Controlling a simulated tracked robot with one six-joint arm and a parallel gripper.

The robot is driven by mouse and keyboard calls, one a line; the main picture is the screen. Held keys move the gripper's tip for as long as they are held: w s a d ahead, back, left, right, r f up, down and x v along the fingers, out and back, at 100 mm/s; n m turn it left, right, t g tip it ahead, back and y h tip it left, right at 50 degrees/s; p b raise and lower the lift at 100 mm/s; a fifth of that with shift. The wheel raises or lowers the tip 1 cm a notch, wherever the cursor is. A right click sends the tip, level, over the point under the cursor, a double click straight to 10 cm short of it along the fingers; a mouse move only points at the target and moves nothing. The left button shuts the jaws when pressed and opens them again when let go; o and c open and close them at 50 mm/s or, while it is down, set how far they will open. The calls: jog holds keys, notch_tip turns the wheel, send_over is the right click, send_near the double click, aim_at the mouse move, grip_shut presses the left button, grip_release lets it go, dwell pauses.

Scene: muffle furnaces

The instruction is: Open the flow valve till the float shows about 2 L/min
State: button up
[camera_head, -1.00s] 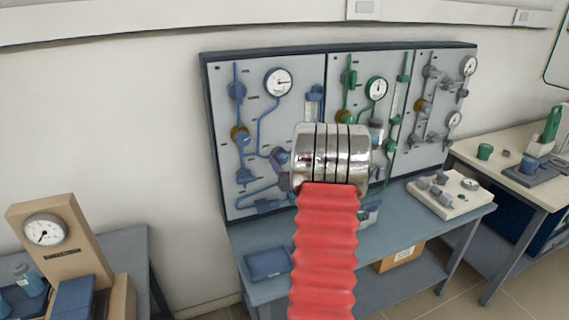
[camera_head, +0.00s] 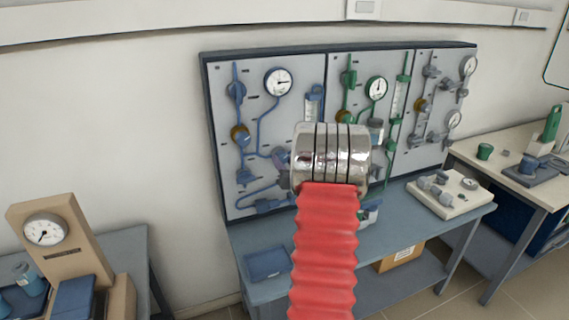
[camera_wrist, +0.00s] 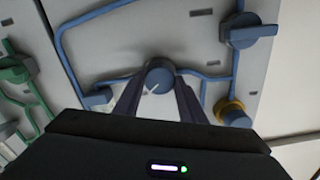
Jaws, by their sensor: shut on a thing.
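The flow valve knob (camera_wrist: 158,77) is round and blue-grey with a pale pointer line, on the blue-piped panel in the wrist view. My gripper (camera_wrist: 158,92) has a finger on each side of the knob and is shut on it. In the head view my arm hides most of the gripper and valve; a bit of blue shows left of the metal wrist. The blue flow tube (camera_head: 314,105) stands above the wrist, its lower part hidden. The float and its reading are too small to tell.
A round gauge (camera_head: 278,82) sits on the blue panel, with a brass-collared valve (camera_head: 240,136) at its left. Green (camera_head: 377,88) and grey (camera_head: 469,66) gauges are on the panels to the right. A blue bench (camera_head: 400,215) stands below.

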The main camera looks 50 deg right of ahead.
jog(key=o, duration=1)
jog(key=shift+o, duration=0.2)
jog(key=v, duration=1.3)
jog(key=shift+s+a, duration=0.15)
jog(key=shift+s, duration=0.2)
jog(key=shift+f, duration=0.1)
